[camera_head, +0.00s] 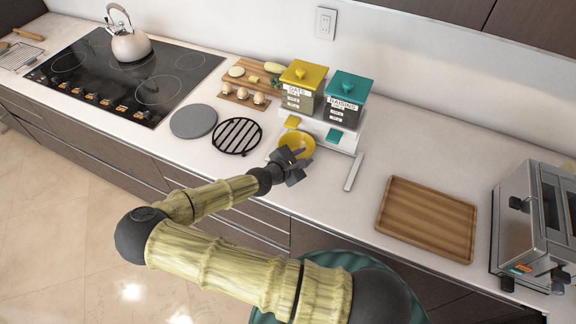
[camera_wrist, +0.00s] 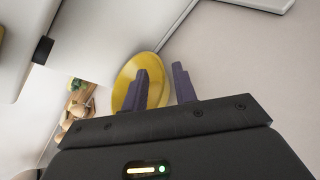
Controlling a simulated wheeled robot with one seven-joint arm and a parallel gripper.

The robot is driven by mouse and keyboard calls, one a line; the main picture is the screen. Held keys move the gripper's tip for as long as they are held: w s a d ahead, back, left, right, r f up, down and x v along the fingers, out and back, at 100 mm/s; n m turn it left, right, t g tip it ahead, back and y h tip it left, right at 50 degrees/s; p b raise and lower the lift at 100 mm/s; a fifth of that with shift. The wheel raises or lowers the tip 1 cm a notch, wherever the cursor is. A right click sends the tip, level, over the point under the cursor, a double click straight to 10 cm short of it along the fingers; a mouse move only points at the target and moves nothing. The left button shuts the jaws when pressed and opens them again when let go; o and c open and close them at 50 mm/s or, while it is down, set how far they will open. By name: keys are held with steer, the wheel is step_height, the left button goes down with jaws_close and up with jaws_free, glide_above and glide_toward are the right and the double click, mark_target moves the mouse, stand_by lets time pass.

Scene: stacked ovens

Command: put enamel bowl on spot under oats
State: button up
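The yellow enamel bowl (camera_head: 298,138) is at the counter in front of the dispenser stand. It also shows in the wrist view (camera_wrist: 125,80), partly hidden behind one finger. My gripper (camera_head: 297,155) is at the bowl's near side. In the wrist view its fingers (camera_wrist: 161,70) stand apart, with the bowl's rim seen between them; I cannot tell whether they touch it. The oats dispenser (camera_head: 302,85) has a yellow lid and an OATS label. A yellow square (camera_head: 292,121) lies below it, just behind the bowl.
The raisins dispenser (camera_head: 346,94) with a teal lid stands to the right, above a teal square (camera_head: 333,136). A black trivet (camera_head: 237,136) and grey disc (camera_head: 194,121) lie left. A wooden tray (camera_head: 427,217) and a steel oven (camera_head: 538,220) are right.

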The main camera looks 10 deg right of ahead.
steer(key=b+v, duration=0.2)
steer(key=v, duration=0.6)
steer(key=shift+s+a, duration=0.25)
steer(key=shift+a, duration=0.1)
steer(key=shift+b+v, duration=0.3)
steer(key=shift+v, duration=0.5)
